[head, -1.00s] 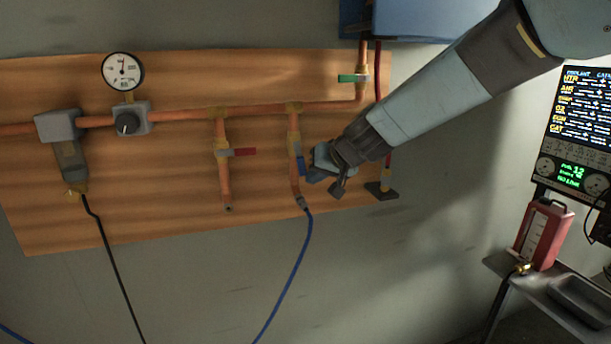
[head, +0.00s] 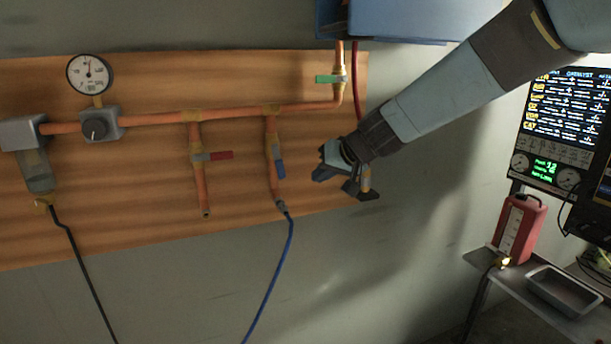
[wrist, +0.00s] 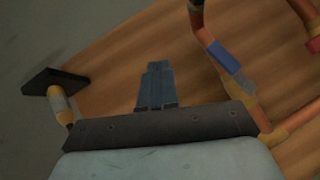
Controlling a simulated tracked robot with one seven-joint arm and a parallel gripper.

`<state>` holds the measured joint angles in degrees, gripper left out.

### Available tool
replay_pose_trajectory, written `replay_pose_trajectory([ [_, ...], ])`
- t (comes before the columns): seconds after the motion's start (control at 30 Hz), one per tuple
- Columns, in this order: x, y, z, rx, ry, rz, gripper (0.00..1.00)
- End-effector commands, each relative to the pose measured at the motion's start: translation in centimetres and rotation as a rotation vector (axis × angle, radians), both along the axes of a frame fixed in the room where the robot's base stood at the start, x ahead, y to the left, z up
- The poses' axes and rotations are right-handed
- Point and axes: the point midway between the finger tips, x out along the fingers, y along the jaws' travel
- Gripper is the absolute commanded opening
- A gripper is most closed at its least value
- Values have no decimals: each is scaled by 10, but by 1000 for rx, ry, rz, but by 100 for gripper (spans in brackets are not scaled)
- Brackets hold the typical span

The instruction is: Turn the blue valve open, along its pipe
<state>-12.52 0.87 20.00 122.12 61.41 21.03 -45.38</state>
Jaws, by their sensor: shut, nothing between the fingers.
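The blue valve handle (head: 280,168) points down along its copper pipe (head: 272,138), nearly in line with it. It also shows in the wrist view, where the blue handle (wrist: 225,57) lies lengthwise along the pipe beside it. My gripper (head: 322,173) is to the right of the handle, with a visible gap and no contact. Its fingers (wrist: 157,84) are together and empty in the wrist view, over bare wooden board.
A red valve handle (head: 221,155) sticks out sideways on the pipe to the left. A green handle (head: 330,79) is on the upper right pipe. A blue hose (head: 272,280) hangs below the blue valve.

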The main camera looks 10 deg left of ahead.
Motion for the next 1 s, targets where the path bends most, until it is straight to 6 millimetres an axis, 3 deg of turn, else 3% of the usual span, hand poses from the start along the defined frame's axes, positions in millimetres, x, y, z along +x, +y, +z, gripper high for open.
replay_pose_trajectory([
  [0.2, -6, -41, 6, 0, -2, -4, 0],
  [0.4, -10, -62, 8, 0, 0, -2, 0],
  [1.0, -17, -77, 12, -13, -1, -6, 0],
])
